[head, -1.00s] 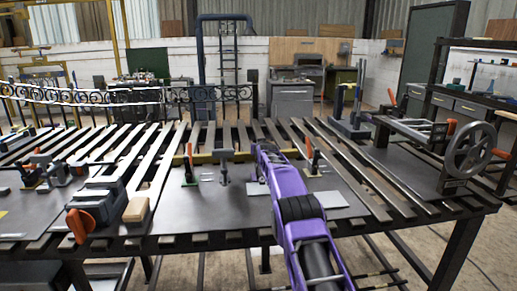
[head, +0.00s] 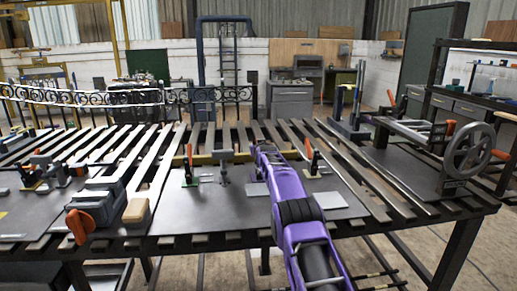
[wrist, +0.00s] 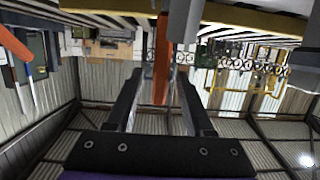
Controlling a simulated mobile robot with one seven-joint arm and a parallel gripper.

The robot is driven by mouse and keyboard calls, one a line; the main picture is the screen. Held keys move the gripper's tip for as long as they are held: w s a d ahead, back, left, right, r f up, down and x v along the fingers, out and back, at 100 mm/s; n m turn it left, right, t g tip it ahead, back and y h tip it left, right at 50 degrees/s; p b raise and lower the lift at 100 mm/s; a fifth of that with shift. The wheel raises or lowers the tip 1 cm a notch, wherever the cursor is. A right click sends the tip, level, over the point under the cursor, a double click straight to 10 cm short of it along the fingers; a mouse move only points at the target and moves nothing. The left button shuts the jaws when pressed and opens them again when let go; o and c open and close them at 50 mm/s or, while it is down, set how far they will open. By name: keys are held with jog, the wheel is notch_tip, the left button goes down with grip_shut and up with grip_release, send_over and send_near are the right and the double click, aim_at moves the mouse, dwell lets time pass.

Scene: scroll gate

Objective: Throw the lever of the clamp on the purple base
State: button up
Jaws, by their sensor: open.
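In the wrist view, my gripper (wrist: 160,74) has its two dark fingers apart. An upright orange lever (wrist: 161,62) shows in the gap between them; I cannot tell whether either finger touches it. A grey part (wrist: 185,20) stands close by at the top of that view. In the head view, my purple arm reaches over the table and hides the gripper. A toggle clamp with an orange handle (head: 309,150) stands just right of the arm, and another with a red handle (head: 188,160) stands on a green base to the left. No purple base is clearly visible.
The slatted table (head: 160,240) carries dark plates. An orange-handled grey fixture (head: 95,210) and a wooden block (head: 137,210) are at front left. A handwheel (head: 468,150) stands at the right. The plate area between the wooden block and my arm is mostly clear.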

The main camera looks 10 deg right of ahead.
jog(key=shift+s, duration=0.1)
jog(key=shift+s+d+r+b, duration=0.15)
jog(key=shift+s+b, duration=0.2)
jog(key=shift+b, duration=0.05)
jog(key=b+v, duration=0.1)
jog(key=v, duration=1.5)
jog(key=shift+s+b, duration=0.25)
jog(key=shift+b, duration=0.05)
